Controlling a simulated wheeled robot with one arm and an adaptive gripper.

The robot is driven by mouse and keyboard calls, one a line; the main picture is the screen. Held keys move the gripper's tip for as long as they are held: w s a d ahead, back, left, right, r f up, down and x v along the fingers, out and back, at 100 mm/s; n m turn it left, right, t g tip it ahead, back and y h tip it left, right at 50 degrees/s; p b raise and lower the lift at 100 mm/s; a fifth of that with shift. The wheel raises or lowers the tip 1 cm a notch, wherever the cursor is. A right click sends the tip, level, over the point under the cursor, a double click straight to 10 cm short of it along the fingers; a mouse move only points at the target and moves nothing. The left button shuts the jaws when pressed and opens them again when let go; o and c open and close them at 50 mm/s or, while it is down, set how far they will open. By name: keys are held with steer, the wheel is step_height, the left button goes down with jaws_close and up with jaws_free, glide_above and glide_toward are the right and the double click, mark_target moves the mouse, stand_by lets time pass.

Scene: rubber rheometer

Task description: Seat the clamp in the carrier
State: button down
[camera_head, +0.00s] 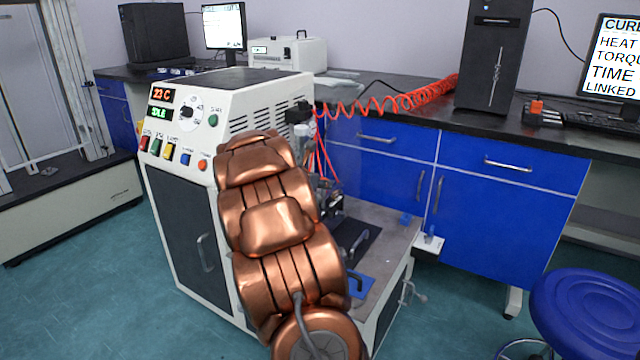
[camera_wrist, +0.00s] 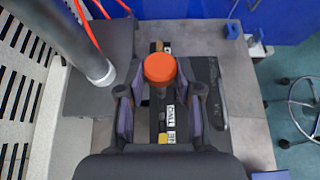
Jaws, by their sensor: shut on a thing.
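In the wrist view my gripper (camera_wrist: 160,95) points down over the machine's deck. Its two purple-grey fingers stand on either side of a part with a round orange cap (camera_wrist: 160,67), which I take to be the clamp. The fingers are closed on its body below the cap. Under it runs a narrow dark strip with white labels (camera_wrist: 168,118), which may be the carrier. I cannot tell whether the clamp touches it, as the cap and my gripper hide the contact. In the head view my copper arm hides most of the gripper and the clamp.
The white rheometer cabinet (camera_head: 165,187) stands left of my arm. A grey post (camera_wrist: 75,40) rises close to the left finger in the wrist view. A blue plate (camera_head: 362,284) lies on the grey deck (camera_head: 388,232). A blue stool (camera_head: 588,310) stands at lower right.

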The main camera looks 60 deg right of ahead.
steer(key=shift+f+b, duration=0.75)
steer(key=shift+f, duration=0.5)
stand_by(0.4)
steer(key=c, duration=0.7)
jaws_free()
steer(key=shift+a, duration=0.1)
steer(key=v, duration=1.2)
